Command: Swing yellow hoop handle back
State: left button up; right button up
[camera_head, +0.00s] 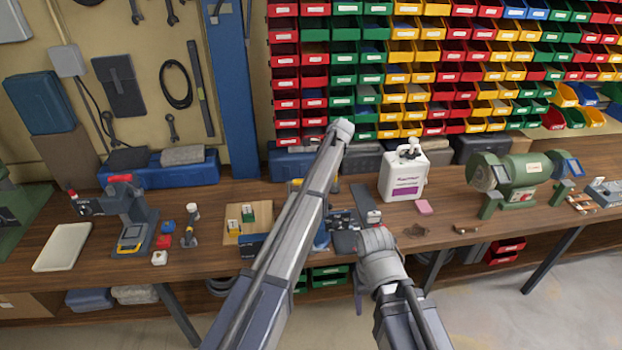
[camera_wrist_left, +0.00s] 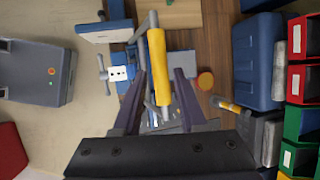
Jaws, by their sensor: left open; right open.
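The yellow hoop handle (camera_wrist_left: 158,65) shows in the left wrist view as a yellow grip on grey bars. It lies between the two dark fingers of my left gripper (camera_wrist_left: 160,74), which are apart. I cannot tell whether either finger touches it. In the head view, a small yellow bit (camera_head: 296,185) shows behind my left arm; most of that spot is hidden. My right gripper (camera_head: 358,292) is low in front of the bench edge, mostly behind its own arm, away from the handle. It is open and empty.
A wooden board (camera_head: 262,212) with small blocks lies left of my left arm. Blue cases (camera_head: 180,170) and stacked bins (camera_head: 400,60) line the back.

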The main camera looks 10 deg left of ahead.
pick_arm(q)
jog(key=s+m, duration=0.1)
jog(key=s+t, duration=0.1)
jog(key=shift+s+d+r+m+y, duration=0.2)
jog(key=shift+s+m+y, duration=0.1)
jog(key=shift+s+m, duration=0.1)
jog(key=shift+c, duration=1.4)
jog(key=s+m+t+b, duration=0.2)
jog(key=shift+f+b, duration=0.35)
jog(key=shift+b, duration=0.05)
jog(key=c, duration=0.3)
jog(key=s+m+t+b, duration=0.3)
jog(key=m, duration=0.1)
jog(key=shift+s+a+f+y, duration=0.2)
jog(key=shift+a+f+y, duration=0.1)
jog(key=shift+y, duration=0.1)
grip_shut()
jog(key=shift+s+d+r+m+t+h+b, duration=1.35)
jog(key=shift+s+m+t+b, duration=1.8)
jog(key=shift+m, duration=2.05)
jog(key=b+x, duration=0.3)
jog(key=x, duration=0.9)
jog(key=shift+y, duration=0.35)
pick_arm(e)
notch_tip(320, 180, down, 15)
jog(key=shift+f, duration=0.2)
